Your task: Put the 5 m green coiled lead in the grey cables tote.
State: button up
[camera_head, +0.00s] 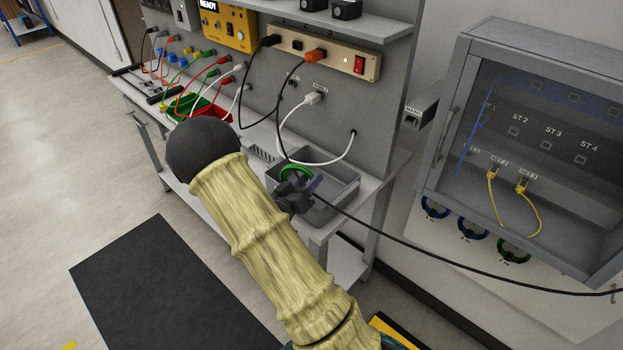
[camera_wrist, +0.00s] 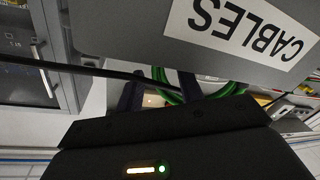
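The grey cables tote (camera_head: 343,208) stands on the right end of the bench shelf. Its wall with the CABLES label (camera_wrist: 240,30) fills the top of the wrist view, upside down. A green coiled lead (camera_head: 297,171) shows at the tote, just past my gripper (camera_head: 302,190); its length label is not visible. In the wrist view the green coil (camera_wrist: 172,92) shows beyond the tote's rim, close to my fingers. My dark fingers (camera_wrist: 158,95) stand apart with a gap between them. Part of the coil is hidden by my gripper, so whether it rests on the tote floor is unclear.
A black cable (camera_head: 450,260) runs across from the tote area to the right. Blue and green coils (camera_head: 514,250) hang below a grey cabinet (camera_head: 535,150). A power strip (camera_head: 325,55) with plugged leads is above.

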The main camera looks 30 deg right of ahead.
jog(key=b+v, duration=0.1)
jog(key=v, duration=0.9)
jog(key=a+f+n+y, duration=0.1)
jog(key=a+n+y, duration=0.2)
jog(key=a+y, duration=0.75)
jog(key=s+d+r+n+g+y, duration=0.1)
jog(key=s+d+g+y, duration=0.1)
jog(key=s, duration=0.4)
jog(key=s+d+r+n+g+y, duration=0.1)
jog(key=s+d+n+g+y, duration=0.1)
jog(key=s, duration=0.5)
jog(key=shift+s+d+r+g+y, duration=0.2)
jog(key=shift+d+r+g+y, duration=0.15)
jog(key=shift+g+y, duration=0.55)
